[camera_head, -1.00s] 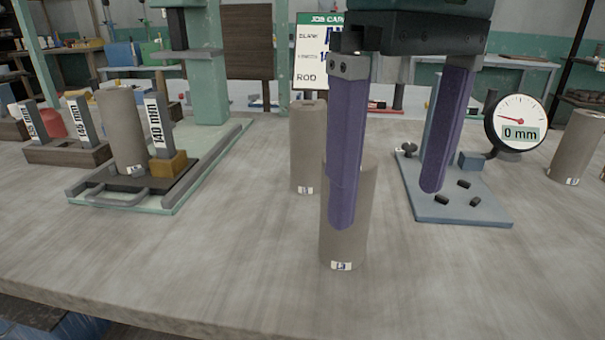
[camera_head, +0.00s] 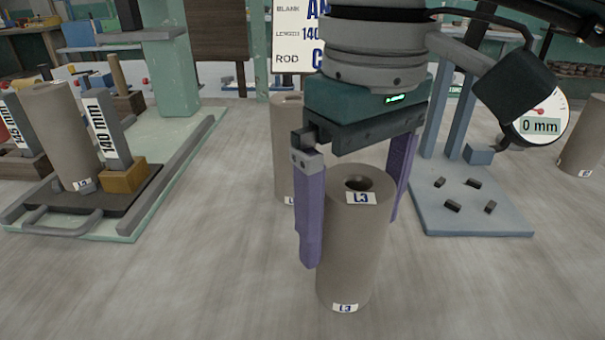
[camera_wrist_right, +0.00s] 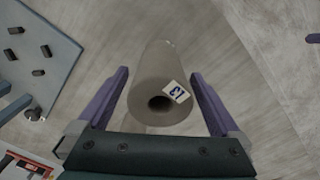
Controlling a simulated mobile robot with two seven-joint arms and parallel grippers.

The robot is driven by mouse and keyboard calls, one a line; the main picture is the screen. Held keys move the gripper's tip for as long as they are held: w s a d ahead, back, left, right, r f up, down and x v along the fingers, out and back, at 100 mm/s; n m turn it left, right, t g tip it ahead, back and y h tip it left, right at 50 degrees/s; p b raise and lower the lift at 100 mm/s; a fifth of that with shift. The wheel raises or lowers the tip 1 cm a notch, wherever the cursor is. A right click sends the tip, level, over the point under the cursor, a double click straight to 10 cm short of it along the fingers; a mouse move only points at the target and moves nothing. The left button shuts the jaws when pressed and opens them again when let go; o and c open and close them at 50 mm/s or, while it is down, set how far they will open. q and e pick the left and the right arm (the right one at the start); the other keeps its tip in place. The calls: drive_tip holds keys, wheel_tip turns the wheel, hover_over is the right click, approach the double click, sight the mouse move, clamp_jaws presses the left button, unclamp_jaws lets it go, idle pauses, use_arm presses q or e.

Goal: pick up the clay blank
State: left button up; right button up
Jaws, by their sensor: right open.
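The clay blank labelled L3 (camera_head: 356,245) is a grey-brown cylinder with a hole in its top, standing upright on the table. It also shows in the right wrist view (camera_wrist_right: 158,85). My right gripper (camera_head: 352,240) is open, with one purple finger on each side of the blank's upper part. In the right wrist view both fingers flank the blank, with visible gaps. The head view partly hides the right finger behind the blank. My left gripper is out of view.
Another blank (camera_head: 286,150) stands close behind. A blank (camera_head: 55,125) and a 140 mm block (camera_head: 105,130) sit on the left fixture. A blue-grey plate (camera_head: 465,215) with pegs and a dial gauge (camera_head: 545,120) are right, with another blank (camera_head: 582,140) beyond. The front table is clear.

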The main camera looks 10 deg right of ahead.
wheel_tip(320, 180, down, 2)
drive_tip(key=shift+f, duration=0.25)
clamp_jaws()
idle(0.7)
drive_tip(key=shift+r, duration=0.1)
